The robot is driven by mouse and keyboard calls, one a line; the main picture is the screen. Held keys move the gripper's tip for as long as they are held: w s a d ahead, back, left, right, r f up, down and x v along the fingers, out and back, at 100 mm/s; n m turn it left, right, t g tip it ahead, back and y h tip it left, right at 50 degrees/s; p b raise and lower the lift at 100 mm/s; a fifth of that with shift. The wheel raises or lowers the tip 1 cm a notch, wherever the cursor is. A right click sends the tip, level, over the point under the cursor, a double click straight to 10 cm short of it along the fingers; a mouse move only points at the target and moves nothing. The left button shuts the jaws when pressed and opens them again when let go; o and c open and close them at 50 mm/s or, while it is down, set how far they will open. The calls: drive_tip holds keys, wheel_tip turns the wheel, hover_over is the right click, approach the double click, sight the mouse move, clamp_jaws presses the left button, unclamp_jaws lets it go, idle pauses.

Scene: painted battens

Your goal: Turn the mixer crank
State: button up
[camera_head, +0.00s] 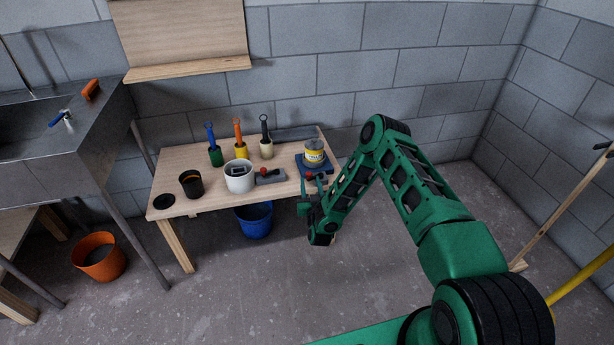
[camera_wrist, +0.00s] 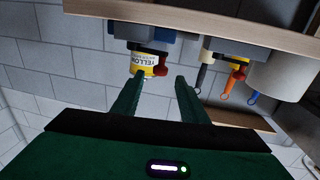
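The mixer is a blue base (camera_head: 318,171) with a yellow-labelled tin (camera_head: 314,152) on it, at the right end of the wooden table. Its crank, with a red knob (camera_head: 310,176), is at the front of the base. In the wrist view the scene is upside down, and the red knob (camera_wrist: 159,69) shows just beyond and between my fingertips, beside the yellow tin (camera_wrist: 145,60). My gripper (camera_wrist: 160,77) is open and empty. In the head view my gripper (camera_head: 311,190) is at the table's right front edge, just below the knob. Whether it touches the crank cannot be told.
A grey block with another red knob (camera_head: 265,173) lies left of the mixer. A white bucket (camera_head: 239,182), a black pot (camera_head: 191,187) and three brushes in coloured cups stand further left on the table (camera_head: 175,165). A blue bucket (camera_head: 255,222) is under it.

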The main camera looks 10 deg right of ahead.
sight(308, 176)
drive_tip(key=shift+w+d, duration=0.2)
drive_tip(key=shift+w, duration=1.4)
drive_tip(key=shift+w+d, duration=0.2)
drive_tip(key=shift+w, duration=1.35)
clamp_jaws()
drive_tip(key=shift+a, duration=0.3)
